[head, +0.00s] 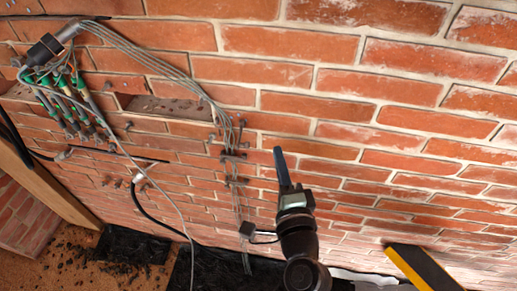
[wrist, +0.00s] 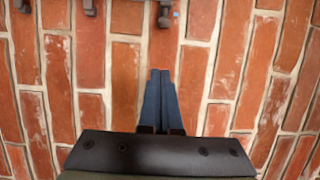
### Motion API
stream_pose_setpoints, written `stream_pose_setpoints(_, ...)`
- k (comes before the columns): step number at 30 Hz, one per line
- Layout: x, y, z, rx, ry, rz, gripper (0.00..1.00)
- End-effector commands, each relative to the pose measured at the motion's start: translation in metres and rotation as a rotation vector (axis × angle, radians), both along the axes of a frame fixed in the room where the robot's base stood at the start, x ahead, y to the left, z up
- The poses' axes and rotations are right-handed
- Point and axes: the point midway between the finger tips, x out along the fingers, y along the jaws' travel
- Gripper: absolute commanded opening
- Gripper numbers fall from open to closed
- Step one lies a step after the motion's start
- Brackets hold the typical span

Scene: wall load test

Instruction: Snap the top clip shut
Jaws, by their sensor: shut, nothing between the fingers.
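Several small dark clips are fixed to the brick wall along a bundle of thin grey cables (head: 236,205) that runs down the wall in the head view. The uppermost clip in this row (head: 241,122) is small there, and I cannot tell whether it is open or shut. My gripper (head: 279,150) is shut and empty, to the right of the cables and apart from the clips. In the wrist view its blue fingers (wrist: 160,72) lie together and point up the picture. A grey clip (wrist: 166,15) shows just beyond the fingertips, cut by the top edge.
More clips or brackets (wrist: 90,7) show along the top of the wrist view. A fan of green-tipped connectors (head: 65,90) hangs at upper left. A black and yellow bar (head: 420,268) stands at lower right. The wall right of my gripper is bare.

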Motion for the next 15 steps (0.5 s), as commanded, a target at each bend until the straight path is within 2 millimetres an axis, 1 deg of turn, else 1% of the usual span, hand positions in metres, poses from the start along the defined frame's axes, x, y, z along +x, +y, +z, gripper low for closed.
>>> stream_pose_setpoints(1,0.010,0.001,0.002,-0.001,0.000,0.003,0.00)
stream_pose_setpoints(2,0.014,0.003,0.003,-0.002,-0.001,0.004,0.00)
stream_pose_setpoints(3,0.013,0.013,0.003,0.000,0.003,0.006,0.00)
stream_pose_setpoints(8,0.015,0.032,0.002,-0.001,0.002,0.004,0.00)
stream_pose_setpoints(12,0.017,0.040,0.000,-0.001,0.002,0.002,0.00)
stream_pose_setpoints(15,0.017,0.041,0.000,-0.001,0.001,0.001,0.00)
